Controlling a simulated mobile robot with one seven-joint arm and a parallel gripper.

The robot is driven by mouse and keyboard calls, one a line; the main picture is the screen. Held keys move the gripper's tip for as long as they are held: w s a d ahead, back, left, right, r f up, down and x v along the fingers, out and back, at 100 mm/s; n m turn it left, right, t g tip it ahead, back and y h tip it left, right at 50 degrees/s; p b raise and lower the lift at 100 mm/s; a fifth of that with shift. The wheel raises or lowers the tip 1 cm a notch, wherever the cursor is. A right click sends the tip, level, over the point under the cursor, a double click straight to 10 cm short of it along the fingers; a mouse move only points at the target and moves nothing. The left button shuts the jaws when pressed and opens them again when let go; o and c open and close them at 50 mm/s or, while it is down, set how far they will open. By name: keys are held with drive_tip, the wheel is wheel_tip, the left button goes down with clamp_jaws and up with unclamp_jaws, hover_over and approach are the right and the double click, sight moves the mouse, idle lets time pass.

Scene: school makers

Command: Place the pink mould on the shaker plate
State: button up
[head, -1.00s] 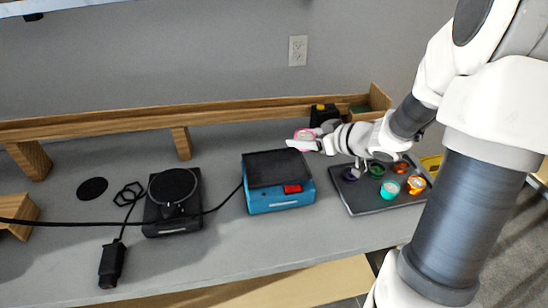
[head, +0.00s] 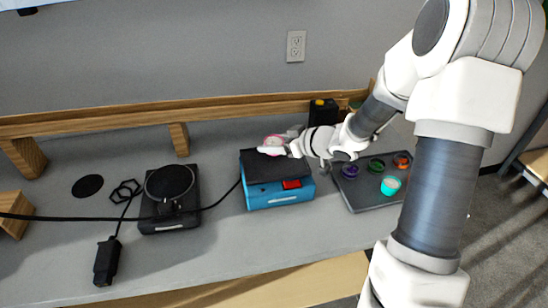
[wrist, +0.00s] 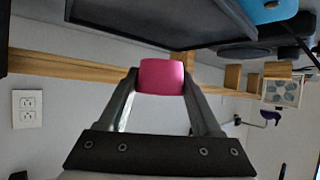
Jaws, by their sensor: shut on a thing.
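The pink mould (wrist: 161,77) is held between the two fingers of my gripper (wrist: 160,85) in the wrist view. In the head view the pink mould (head: 273,141) shows above the back part of the shaker plate. The shaker has a blue body (head: 280,199) with a black plate (head: 262,170) on top and a red switch at the front right. My gripper (head: 272,149) comes in from the right, shut on the mould. The head view does not show clearly whether the mould touches the plate. In the wrist view a dark flat surface (wrist: 135,20) is near the mould.
A dark tray (head: 384,200) with several coloured moulds, including a teal one (head: 390,186), stands to the right. A black round-topped device (head: 170,200) stands to the left, with a cable running to the shaker. A wooden shelf (head: 100,123) runs behind. A black box (head: 323,112) is at the back.

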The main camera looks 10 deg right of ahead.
sight(274, 162)
drive_tip(key=shift+f+b, duration=0.75)
drive_tip(key=shift+f, duration=1.2)
drive_tip(key=shift+f, duration=0.2)
drive_tip(key=o, duration=1.4)
drive_tip(key=shift+d+r, duration=0.1)
drive_tip(key=shift+r, duration=0.2)
drive_tip(key=p+v, duration=0.3)
drive_tip(key=v, duration=0.9)
drive_tip(key=shift+f, duration=0.1)
